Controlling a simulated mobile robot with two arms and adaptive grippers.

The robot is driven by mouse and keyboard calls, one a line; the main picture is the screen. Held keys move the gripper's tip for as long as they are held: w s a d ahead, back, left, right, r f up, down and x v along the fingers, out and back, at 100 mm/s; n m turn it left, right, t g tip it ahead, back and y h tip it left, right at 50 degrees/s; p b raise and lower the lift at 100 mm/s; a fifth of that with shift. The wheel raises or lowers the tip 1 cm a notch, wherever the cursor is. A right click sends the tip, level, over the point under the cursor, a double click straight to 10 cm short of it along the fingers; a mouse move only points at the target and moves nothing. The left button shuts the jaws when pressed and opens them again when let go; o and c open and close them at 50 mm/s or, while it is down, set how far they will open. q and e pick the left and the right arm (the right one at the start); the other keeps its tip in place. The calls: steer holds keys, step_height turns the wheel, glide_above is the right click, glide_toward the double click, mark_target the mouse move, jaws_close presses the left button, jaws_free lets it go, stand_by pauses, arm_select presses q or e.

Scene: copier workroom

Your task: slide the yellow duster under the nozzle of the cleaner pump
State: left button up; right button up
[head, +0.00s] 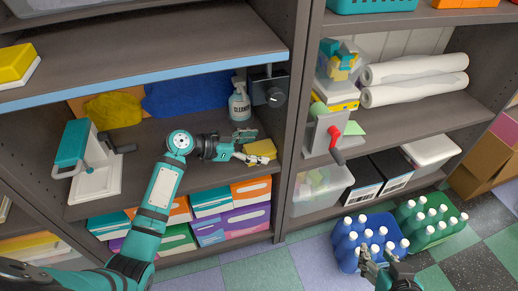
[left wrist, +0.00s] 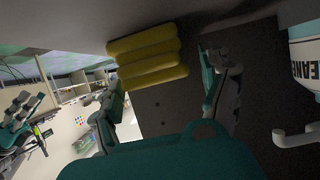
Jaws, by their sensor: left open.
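The yellow duster (head: 260,150) lies folded on the middle shelf near its front edge. It shows as a layered yellow block in the left wrist view (left wrist: 147,55). My left gripper (head: 250,156) is open beside the duster, its fingers reaching toward it from the left; in the left wrist view the duster lies at the fingertips. The cleaner pump (head: 239,104), a pale bottle with a label, stands upright behind the gripper. Part of it shows at the right edge of the left wrist view (left wrist: 304,52), with a white bent piece below. My right gripper (head: 376,256) is over the floor, apart from all this.
A shelf board (head: 150,62) hangs above the arm, and an upright divider (head: 297,100) stands right of the duster. A teal and white device (head: 92,165) stands at left. Yellow (head: 112,110) and blue (head: 185,97) cloths lie behind. Bottles in a blue crate (head: 345,259) stand near my right gripper.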

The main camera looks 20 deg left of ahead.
arm_select(q)
steer(key=shift+w+d+f, duration=0.25)
steer(key=shift+w+d, duration=0.15)
steer(key=shift+d, duration=0.15)
arm_select(e)
steer(key=shift+w+a+r+t, duration=0.2)
steer(key=shift+w+r+t, duration=0.1)
steer(key=shift+w+r, duration=0.1)
arm_select(q)
steer(key=shift+c, duration=0.3)
steer(key=c, duration=1.2)
steer(key=shift+w+a, duration=0.1)
